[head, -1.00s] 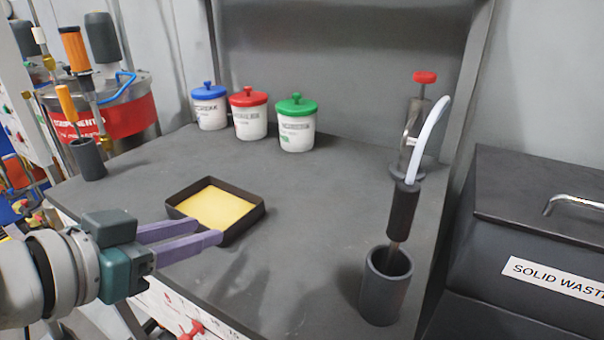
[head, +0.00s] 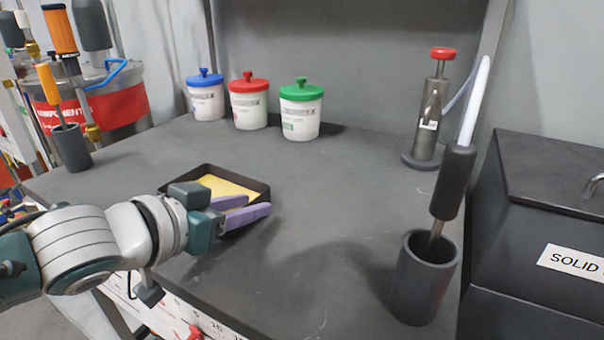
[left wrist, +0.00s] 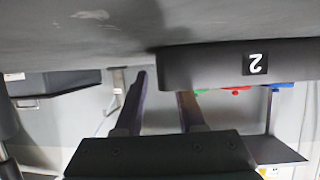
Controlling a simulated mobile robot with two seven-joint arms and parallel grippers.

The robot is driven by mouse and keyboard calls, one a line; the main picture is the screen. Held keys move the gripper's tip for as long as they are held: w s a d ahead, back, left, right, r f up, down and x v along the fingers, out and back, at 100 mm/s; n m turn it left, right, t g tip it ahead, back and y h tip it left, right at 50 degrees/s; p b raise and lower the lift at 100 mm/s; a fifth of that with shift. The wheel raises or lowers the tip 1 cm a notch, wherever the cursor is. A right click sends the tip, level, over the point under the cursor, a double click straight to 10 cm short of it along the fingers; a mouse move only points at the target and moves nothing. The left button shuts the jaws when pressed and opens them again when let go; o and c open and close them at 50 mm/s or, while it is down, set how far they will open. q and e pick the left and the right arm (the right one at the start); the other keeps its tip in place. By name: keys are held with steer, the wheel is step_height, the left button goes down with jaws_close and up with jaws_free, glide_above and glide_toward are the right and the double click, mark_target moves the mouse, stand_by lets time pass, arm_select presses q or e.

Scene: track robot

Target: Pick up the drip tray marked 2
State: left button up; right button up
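The drip tray (head: 265,187) is a dark, shallow square tray with a yellow pad inside, sitting on the grey bench. The left wrist view, which is upside down, shows its dark wall (left wrist: 205,68) with a white 2 on a black label (left wrist: 255,64). My left gripper (head: 257,204) is open at the tray's near right side, its purple fingers apart and partly covering the tray. In the left wrist view the gripper (left wrist: 163,82) has one finger beside the wall and the other finger's tip hidden behind the wall's edge. I cannot tell whether they touch.
Blue-lidded (head: 206,97), red-lidded (head: 248,103) and green-lidded (head: 301,112) jars stand at the back. A dark cup (head: 423,280) with a tool stands at right, near a red-topped pump (head: 431,115). A solid waste bin (head: 545,190) is far right. The bench middle is clear.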

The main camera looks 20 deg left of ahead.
arm_select(q)
steer(key=shift+w+f, duration=0.2)
steer(key=shift+w, duration=0.35)
jaws_close()
stand_by(1.0)
